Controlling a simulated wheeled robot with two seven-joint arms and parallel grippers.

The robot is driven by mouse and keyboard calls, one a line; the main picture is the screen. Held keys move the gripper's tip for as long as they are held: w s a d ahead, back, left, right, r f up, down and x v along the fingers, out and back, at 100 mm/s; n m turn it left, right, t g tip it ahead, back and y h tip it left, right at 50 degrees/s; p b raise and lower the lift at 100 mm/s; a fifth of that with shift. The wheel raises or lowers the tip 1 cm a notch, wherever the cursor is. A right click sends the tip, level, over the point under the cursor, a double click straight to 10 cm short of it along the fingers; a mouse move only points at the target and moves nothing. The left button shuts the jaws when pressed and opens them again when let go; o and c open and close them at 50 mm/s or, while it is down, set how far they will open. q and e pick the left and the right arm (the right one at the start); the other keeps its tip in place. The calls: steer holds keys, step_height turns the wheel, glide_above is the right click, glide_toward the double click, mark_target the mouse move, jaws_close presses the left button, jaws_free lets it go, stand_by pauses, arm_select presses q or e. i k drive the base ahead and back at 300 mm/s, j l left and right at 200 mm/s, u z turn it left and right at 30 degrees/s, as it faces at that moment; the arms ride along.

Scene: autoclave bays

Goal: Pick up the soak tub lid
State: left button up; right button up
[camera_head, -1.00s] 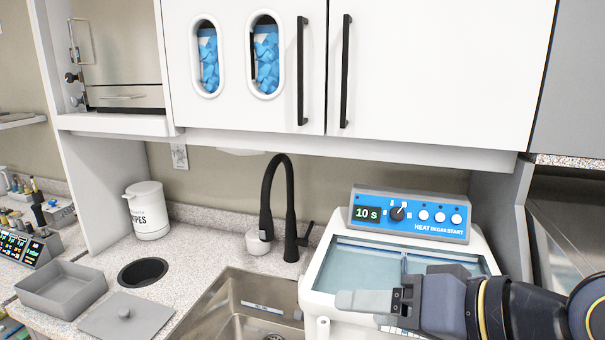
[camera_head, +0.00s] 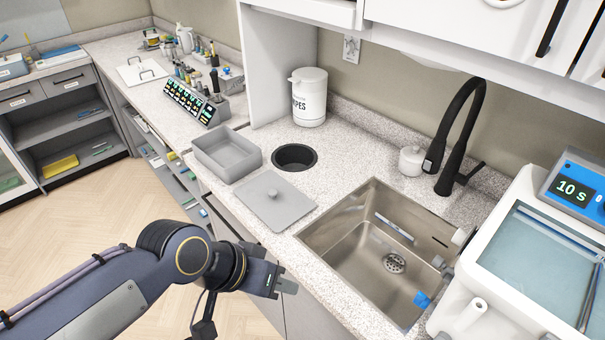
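The soak tub lid (camera_head: 290,211) is a flat grey square plate with a small round knob on top. It lies flat on the speckled counter, between the grey soak tub (camera_head: 222,164) and the sink. The tub is open at the top and looks empty. My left gripper (camera_head: 287,278) is in front of the counter edge, below the lid in the picture and apart from it. Its fingertips look parted, with nothing between them. My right gripper is out of view.
A round black-rimmed hole (camera_head: 294,157) is behind the lid. A steel sink (camera_head: 335,238) with a black faucet (camera_head: 459,130) lies to the right, then a white bath unit (camera_head: 505,285). A white wipes canister (camera_head: 309,98) stands behind. Open floor (camera_head: 60,245) is at left.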

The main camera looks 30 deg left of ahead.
mark_target(277, 203)
steer(key=i+j+z, duration=0.15)
steer(key=j+z, duration=0.15)
steer(key=j, duration=1.4)
steer(key=j+z, duration=0.35)
steer(key=j, duration=1.4)
